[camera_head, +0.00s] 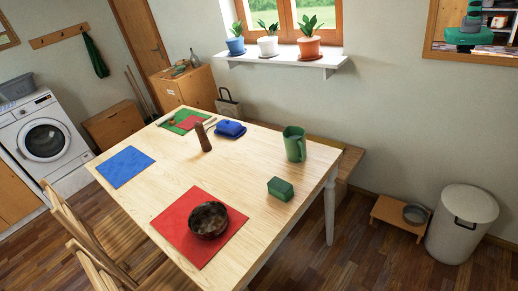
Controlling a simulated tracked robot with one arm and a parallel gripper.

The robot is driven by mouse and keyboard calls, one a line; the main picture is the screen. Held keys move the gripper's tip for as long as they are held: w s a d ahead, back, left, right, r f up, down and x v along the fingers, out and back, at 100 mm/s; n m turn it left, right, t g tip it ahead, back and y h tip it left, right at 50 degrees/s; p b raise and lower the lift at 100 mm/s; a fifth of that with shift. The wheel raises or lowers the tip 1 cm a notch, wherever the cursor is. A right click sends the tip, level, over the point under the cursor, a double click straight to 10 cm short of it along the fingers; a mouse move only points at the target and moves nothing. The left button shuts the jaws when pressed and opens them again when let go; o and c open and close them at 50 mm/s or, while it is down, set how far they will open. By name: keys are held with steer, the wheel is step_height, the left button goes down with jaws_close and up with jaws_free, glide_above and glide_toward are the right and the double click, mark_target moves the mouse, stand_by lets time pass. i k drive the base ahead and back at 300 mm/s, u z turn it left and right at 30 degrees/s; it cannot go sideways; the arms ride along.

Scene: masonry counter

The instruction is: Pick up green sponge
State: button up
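The green sponge (280,189), a small dark green block, lies on the light wooden table (165,211) near its right edge. It stands clear of the other things, with bare wood around it. A green pitcher (294,144) stands behind it, and a dark bowl (209,220) on a red mat (184,235) is to its left and nearer. My gripper is not visible in this view.
A brown pepper mill (203,137), blue butter dish (230,129) and blue mat (124,166) are also on the table. Wooden chairs (88,228) line its near left side. A white bin (462,223) and low stool (391,215) stand right. Floor between is open.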

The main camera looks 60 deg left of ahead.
mark_target(283, 190)
steer(key=u, duration=0.7)
steer(key=i, duration=1.2)
steer(key=u, duration=0.8)
steer(key=k, duration=0.7)
steer(key=u, duration=0.2)
steer(key=i, duration=0.75)
steer(key=z, duration=0.1)
